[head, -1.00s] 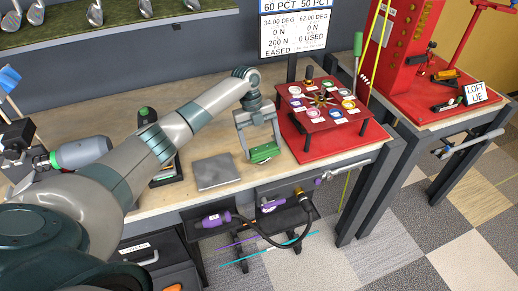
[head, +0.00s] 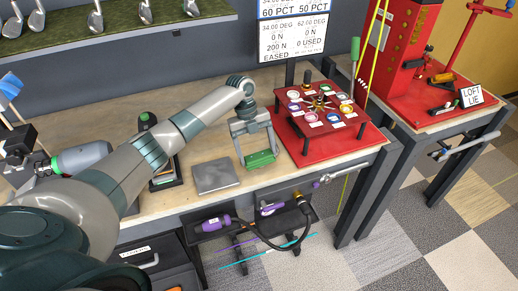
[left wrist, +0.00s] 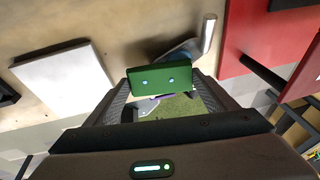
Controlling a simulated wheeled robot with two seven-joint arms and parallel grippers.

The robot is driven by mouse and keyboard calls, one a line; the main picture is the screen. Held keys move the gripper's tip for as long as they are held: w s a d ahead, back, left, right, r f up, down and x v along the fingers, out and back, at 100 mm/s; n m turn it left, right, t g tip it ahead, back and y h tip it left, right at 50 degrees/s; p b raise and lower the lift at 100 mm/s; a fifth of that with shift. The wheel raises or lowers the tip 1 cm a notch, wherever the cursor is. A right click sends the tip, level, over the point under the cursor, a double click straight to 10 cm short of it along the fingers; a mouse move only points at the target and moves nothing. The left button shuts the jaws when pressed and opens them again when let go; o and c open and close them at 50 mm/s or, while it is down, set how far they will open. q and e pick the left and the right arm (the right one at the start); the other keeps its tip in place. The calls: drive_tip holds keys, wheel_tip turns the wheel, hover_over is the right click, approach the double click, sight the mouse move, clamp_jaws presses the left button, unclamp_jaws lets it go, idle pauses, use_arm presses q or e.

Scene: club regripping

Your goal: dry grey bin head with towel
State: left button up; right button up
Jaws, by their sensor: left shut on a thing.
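My left gripper (head: 257,153) points down over the bench front, between the grey square and the red board. It is shut on a green block (head: 261,158), which looks close to the bench top; I cannot tell whether it touches. A flat grey square (head: 216,174), perhaps the towel, lies left of the gripper. My right gripper is out of view.
A red board (head: 355,150) with a raised tray of coloured rings (head: 320,107) stands to the right. A black holder (head: 163,170) stands left of the grey square. Club heads rest on a turf shelf (head: 115,28). A purple-handled tool (head: 215,223) hangs below the bench edge.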

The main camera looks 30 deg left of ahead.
use_arm(q)
drive_tip(key=shift+w+f, duration=0.1)
drive_tip(key=shift+w+d+f+b, duration=0.15)
drive_tip(key=shift+w+b, duration=0.4)
drive_tip(key=shift+b, duration=0.15)
drive_tip(key=shift+w+d+b, duration=0.15)
drive_tip(key=shift+w+b, duration=0.2)
drive_tip(key=shift+w, duration=0.1)
drive_tip(key=shift+s+r+p, duration=0.2)
drive_tip(key=shift+s+p, duration=0.45)
drive_tip(key=shift+p, duration=0.2)
drive_tip(key=shift+s+a, duration=0.3)
drive_tip(key=shift+s, duration=0.15)
drive_tip(key=shift+w, duration=0.15)
